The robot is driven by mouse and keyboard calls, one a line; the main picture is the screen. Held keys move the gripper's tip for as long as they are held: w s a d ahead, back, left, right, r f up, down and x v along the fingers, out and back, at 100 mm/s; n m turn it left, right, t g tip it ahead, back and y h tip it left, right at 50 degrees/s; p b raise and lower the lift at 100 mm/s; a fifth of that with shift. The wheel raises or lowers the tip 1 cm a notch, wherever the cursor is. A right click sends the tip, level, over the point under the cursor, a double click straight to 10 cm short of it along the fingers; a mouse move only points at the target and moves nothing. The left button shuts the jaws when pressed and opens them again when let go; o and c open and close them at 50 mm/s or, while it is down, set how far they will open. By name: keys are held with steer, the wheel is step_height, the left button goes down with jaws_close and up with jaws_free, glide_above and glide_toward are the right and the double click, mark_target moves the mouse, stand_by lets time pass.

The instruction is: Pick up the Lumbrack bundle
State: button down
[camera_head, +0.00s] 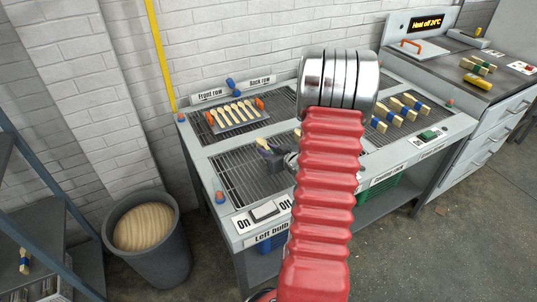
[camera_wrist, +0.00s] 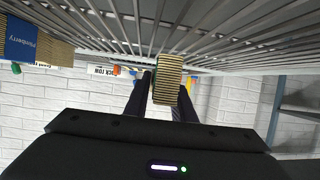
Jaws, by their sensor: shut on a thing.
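My gripper (camera_head: 268,152) is low over the left part of the grey slatted rack, partly hidden behind my red arm. In the wrist view its two dark fingers (camera_wrist: 164,98) are shut on a bundle of stacked wooden pieces (camera_wrist: 168,76), seen end-on, with the slats close by. A small pale end of the bundle (camera_head: 262,142) shows in the head view. I cannot read a label on it, so I cannot tell if it is the Lumbrack bundle. Another bundle with a blue band reading Plimberry (camera_wrist: 20,40) is at the left in the wrist view.
Several blue-banded bundles (camera_head: 409,102) lie on the right rack. A dark bin (camera_head: 165,262) stands at the left; switches line the front edge.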

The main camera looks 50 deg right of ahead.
mark_target(268, 148)
step_height(268, 148, up, 8)
steer(key=shift+f, duration=0.1)
stand_by(0.4)
stand_by(0.5)
